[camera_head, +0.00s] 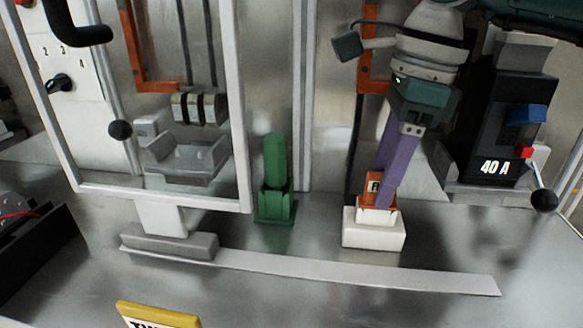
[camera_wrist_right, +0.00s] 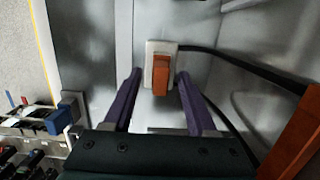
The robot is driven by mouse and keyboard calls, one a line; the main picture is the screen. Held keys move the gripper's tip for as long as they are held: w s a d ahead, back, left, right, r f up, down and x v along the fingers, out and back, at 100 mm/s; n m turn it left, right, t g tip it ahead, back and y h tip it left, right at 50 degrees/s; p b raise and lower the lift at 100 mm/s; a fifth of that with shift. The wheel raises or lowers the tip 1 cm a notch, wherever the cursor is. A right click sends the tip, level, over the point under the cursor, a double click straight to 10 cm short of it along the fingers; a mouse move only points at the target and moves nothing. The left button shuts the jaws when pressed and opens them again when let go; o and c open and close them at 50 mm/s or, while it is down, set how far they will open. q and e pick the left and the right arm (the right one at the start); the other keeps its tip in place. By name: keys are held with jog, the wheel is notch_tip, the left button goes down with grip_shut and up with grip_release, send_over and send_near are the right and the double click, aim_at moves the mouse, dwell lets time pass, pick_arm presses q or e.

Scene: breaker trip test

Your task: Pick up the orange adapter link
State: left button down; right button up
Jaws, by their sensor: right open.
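The orange adapter link (camera_head: 373,187), with dark lettering partly hidden, stands upright in a white block (camera_head: 374,234) on the metal bench. My right gripper (camera_head: 382,196) comes down from the upper right, its purple fingers beside the link and partly covering it. In the right wrist view the link (camera_wrist_right: 161,76) shows between the two open fingers (camera_wrist_right: 158,82), near their tips, with a gap on each side. The fingers are not closed on it. My left gripper is not in view.
A green block (camera_head: 276,195) stands to the left. A black breaker marked 40 A (camera_head: 494,120) with a ball-ended lever (camera_head: 544,200) is at the right. A framed panel with a grey holder (camera_head: 184,157) stands left. A flat strip (camera_head: 350,270) lies in front.

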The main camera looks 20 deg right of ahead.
jog(key=shift+f, duration=0.6)
jog(key=shift+w, duration=0.1)
grip_shut()
